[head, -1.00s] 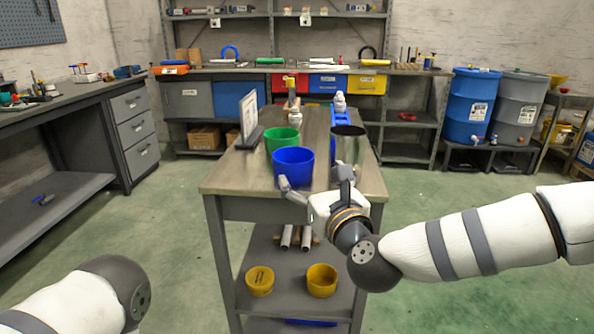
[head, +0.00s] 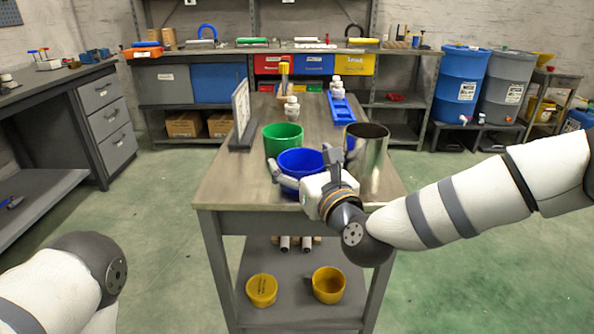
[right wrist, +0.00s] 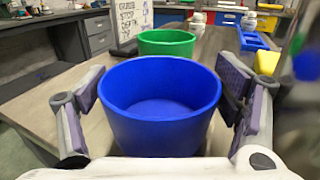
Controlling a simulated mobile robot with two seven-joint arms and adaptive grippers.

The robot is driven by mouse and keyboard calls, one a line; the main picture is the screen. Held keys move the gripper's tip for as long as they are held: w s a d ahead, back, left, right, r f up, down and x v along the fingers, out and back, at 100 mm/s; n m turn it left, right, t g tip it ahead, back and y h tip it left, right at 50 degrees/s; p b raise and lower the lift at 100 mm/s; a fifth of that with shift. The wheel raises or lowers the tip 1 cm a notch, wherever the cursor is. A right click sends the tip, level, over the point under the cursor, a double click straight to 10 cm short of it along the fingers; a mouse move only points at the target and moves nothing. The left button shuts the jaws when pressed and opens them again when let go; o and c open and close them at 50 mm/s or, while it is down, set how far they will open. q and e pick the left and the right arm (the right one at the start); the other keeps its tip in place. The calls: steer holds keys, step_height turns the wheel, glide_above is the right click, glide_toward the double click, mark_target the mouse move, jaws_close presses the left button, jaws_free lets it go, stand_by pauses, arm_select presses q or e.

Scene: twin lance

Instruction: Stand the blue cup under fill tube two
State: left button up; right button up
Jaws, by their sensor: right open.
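The blue cup (head: 300,163) stands upright near the front of the workbench; in the right wrist view the cup (right wrist: 160,110) is open-topped and looks empty. My right gripper (head: 307,172) is open, with one finger on each side of the cup. In the right wrist view, the finger pads of the gripper (right wrist: 163,98) flank the cup; the left pad is very close to its wall, and I cannot tell whether it touches. My left gripper is out of view. I cannot make out any fill tube marked two.
A green cup (head: 283,136) stands just behind the blue one. A shiny metal cylinder (head: 370,160) stands close to its right. A sign (head: 241,110) stands at the left edge, and a blue rack (head: 341,107) with white bottles farther back. Yellow cups (head: 328,284) sit on the lower shelf.

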steer(key=shift+s, duration=0.1)
steer(key=c, duration=0.9)
